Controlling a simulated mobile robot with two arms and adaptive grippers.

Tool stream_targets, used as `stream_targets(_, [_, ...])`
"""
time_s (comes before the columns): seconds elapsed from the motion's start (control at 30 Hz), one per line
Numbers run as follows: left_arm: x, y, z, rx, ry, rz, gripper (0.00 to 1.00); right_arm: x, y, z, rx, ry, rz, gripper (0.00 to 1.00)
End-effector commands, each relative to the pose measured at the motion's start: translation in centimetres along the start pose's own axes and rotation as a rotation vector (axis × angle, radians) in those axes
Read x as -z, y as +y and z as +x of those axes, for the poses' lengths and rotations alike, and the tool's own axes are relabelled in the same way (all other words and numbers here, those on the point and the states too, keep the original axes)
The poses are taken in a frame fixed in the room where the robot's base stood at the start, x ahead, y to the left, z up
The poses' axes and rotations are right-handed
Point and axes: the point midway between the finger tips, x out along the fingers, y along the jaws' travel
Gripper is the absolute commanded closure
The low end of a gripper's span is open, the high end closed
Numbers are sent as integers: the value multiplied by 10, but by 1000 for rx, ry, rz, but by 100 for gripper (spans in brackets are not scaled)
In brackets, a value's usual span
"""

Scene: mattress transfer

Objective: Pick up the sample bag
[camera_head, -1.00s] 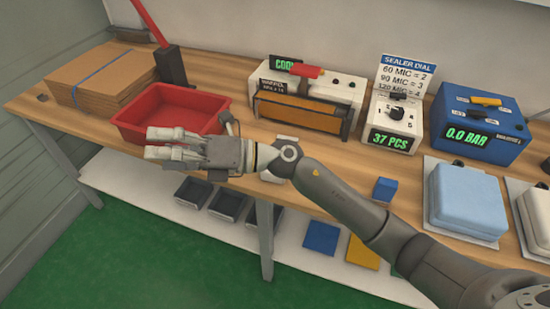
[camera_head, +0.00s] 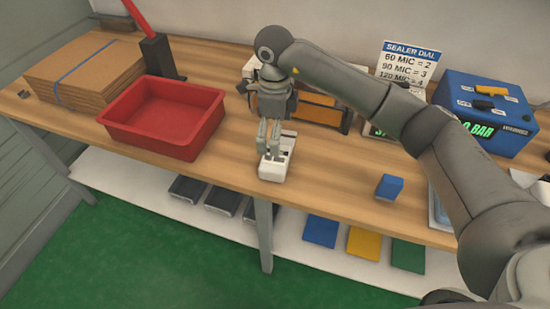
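My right arm comes in from the right. My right gripper (camera_head: 270,152) points down at a small white device (camera_head: 271,174) near the front edge of the bench. Its fingers are close together over the device. I cannot tell whether anything is between them. I cannot make out a sample bag in this view; one could be hidden by the fingers or too small to see. My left gripper is not in view.
An empty red tray (camera_head: 198,143) stands left of the gripper, with stacked cardboard (camera_head: 85,72) beyond. A partly hidden orange-fronted machine (camera_head: 318,112) is behind the gripper. A blue block (camera_head: 389,187) and a blue vacuum unit (camera_head: 487,112) are to the right.

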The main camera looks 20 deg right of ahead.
Motion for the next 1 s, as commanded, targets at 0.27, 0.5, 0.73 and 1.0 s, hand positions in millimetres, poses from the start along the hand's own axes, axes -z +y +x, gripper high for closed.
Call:
stream_targets(0.27, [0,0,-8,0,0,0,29,0,2,40,-5,-1,-1,0])
stream_targets(0.5, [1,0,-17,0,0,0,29,1,5,59,-7,-1,-1,0])
stream_targets(0.73, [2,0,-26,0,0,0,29,2,6,90,-6,-3,1,0])
stream_targets(1.0, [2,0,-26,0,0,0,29,2,6,97,-4,-4,-2,0])
